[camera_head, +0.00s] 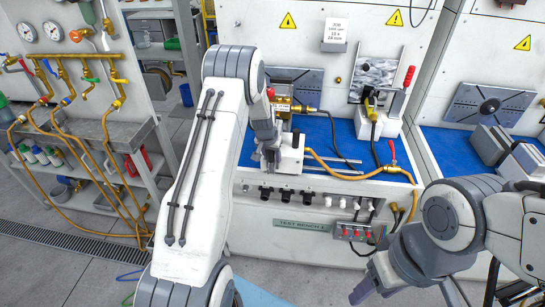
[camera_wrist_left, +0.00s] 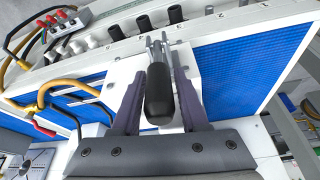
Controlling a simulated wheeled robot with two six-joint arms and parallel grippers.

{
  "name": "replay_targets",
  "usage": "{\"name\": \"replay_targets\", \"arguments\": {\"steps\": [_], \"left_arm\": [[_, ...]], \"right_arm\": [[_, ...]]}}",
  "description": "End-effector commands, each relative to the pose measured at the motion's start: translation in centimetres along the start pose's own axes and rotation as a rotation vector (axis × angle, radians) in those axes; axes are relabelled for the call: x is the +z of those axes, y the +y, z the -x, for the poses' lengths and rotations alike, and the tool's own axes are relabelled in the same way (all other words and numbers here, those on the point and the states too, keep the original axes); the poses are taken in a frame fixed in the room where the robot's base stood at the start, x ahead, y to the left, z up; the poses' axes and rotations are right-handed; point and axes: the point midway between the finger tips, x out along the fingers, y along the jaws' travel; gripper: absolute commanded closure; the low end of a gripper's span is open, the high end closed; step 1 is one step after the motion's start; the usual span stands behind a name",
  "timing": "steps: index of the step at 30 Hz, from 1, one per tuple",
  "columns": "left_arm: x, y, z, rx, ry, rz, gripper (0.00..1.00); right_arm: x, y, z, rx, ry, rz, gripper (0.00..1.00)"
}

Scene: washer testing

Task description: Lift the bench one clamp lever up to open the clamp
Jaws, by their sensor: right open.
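In the left wrist view, the clamp lever's black handle (camera_wrist_left: 160,95) lies between the two fingers of my left gripper (camera_wrist_left: 160,76). The fingers are apart, one on each side, with a visible gap to the handle. The lever's metal linkage (camera_wrist_left: 158,48) is at the handle's far end, by a white block. My right gripper (camera_head: 368,290) is open and empty at the lower right.
Test bench 1 has a blue mat (camera_head: 335,137), a yellow hose (camera_head: 340,173) and a brass fitting (camera_head: 281,105) near the clamp. A red-handled lever (camera_head: 408,77) stands further right. Black knobs (camera_head: 266,193) line the front edge. A second bench is at right.

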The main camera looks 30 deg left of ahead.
Motion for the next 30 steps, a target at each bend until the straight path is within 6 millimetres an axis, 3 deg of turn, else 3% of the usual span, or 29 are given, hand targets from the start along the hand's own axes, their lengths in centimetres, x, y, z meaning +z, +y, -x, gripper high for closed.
{"name": "replay_targets", "arguments": {"steps": [14, 30], "left_arm": [[0.0, 0.0, 0.8, 0.000, 0.002, -0.001, 0.37], [0.0, 0.0, 9.5, -0.001, 0.002, 0.000, 0.37]], "right_arm": [[0.0, 0.0, -0.4, 0.000, 0.000, 0.000, 0.42], [0.2, 0.2, -3.1, 0.000, 0.000, 0.000, 0.42]]}}
